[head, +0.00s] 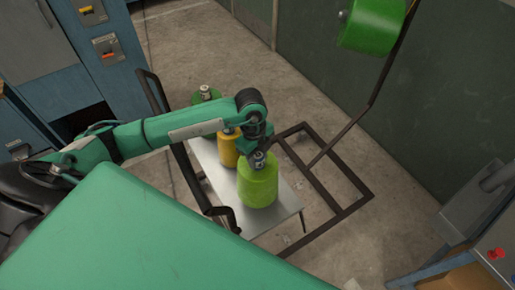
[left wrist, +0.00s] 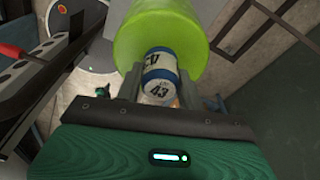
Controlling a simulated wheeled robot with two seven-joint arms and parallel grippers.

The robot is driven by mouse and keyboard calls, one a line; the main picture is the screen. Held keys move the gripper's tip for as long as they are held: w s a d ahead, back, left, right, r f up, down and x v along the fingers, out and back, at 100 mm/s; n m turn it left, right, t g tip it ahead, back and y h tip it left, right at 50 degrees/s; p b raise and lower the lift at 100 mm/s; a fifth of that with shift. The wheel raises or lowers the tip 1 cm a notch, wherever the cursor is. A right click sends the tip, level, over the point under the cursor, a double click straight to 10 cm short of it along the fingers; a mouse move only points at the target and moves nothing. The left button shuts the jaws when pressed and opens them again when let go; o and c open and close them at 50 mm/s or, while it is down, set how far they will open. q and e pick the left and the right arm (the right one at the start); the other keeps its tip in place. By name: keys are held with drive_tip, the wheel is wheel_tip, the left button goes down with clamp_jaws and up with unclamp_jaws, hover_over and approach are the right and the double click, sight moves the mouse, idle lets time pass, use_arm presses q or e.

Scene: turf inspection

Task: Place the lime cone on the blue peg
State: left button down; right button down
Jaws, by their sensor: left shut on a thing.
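The lime cone (head: 258,187) hangs from my left gripper (head: 260,155) in the head view, over the near end of a white bench. In the left wrist view, the lime cone (left wrist: 160,32) fills the top middle. My left gripper (left wrist: 158,82) is shut on the cone's neck, which has a white and blue label reading 43. From these views I cannot tell whether the cone's base touches the bench. I cannot make out the blue peg in either view. My right gripper is not in view.
A yellow-orange cone (head: 228,150) and a green one (head: 204,95) stand behind on the white bench (head: 286,207). A dark metal frame (head: 345,204) lies right of it. Blue cabinets (head: 100,40) stand at left; a unit with a red knob (head: 496,253) is at right.

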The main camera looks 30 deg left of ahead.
use_arm(q)
wheel_tip(320, 180, down, 3)
drive_tip(key=shift+p, duration=0.4)
drive_tip(key=shift+f, duration=0.3)
drive_tip(key=c, duration=0.9)
unclamp_jaws()
drive_tip(key=shift+s+f, duration=0.1)
drive_tip(key=shift+f, duration=0.05)
drive_tip(key=r+b, duration=0.1)
drive_tip(key=r, duration=0.3)
drive_tip(key=a+r+b, duration=0.1)
drive_tip(key=r, duration=0.3)
drive_tip(key=r+b, duration=0.1)
drive_tip(key=r, duration=0.3)
drive_tip(key=shift+w+a+b, duration=0.2)
drive_tip(key=shift+b, duration=0.2)
